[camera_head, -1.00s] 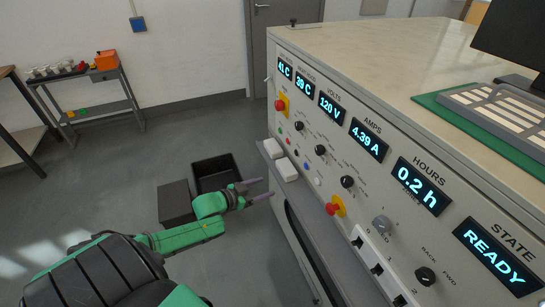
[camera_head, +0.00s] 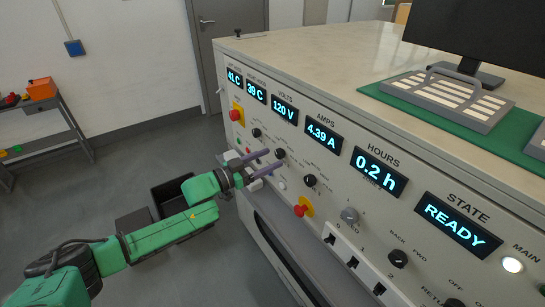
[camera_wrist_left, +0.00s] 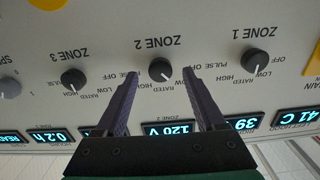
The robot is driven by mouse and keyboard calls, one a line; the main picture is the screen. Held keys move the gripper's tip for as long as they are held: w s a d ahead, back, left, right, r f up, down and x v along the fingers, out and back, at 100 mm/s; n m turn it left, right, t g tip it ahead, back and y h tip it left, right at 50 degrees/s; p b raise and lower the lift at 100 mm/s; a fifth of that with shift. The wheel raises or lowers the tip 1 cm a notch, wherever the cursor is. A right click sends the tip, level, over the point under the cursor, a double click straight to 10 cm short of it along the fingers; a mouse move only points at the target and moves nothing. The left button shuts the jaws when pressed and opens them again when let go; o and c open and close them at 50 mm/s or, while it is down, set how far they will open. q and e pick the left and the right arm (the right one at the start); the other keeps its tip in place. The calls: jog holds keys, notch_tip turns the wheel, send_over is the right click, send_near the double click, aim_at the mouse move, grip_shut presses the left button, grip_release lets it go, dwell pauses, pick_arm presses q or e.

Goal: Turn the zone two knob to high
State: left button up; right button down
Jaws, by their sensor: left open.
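The zone two knob (camera_wrist_left: 160,69) is a round black knob on the cream panel, under an upside-down ZONE 2 label in the left wrist view. Its white mark seems to point toward LOW, down and right there. It also shows in the head view (camera_head: 280,154). My left gripper (camera_head: 274,159) is open, its two purple fingers reaching to the panel at this knob. In the left wrist view its fingertips (camera_wrist_left: 161,72) stand on either side of the knob, with gaps; I cannot tell how far they are from the panel. My right gripper is not in view.
The zone one knob (camera_wrist_left: 258,61) and zone three knob (camera_wrist_left: 73,79) flank it. Red stop buttons (camera_head: 237,114) (camera_head: 302,208) stick out of the panel. Lit displays (camera_head: 323,137) run above the knobs. A dark bin (camera_head: 172,195) stands on the floor.

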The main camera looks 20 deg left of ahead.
pick_arm(q)
jog(key=shift+x, duration=1.15)
jog(key=shift+a, duration=0.1)
jog(key=shift+c, duration=0.4)
grip_shut()
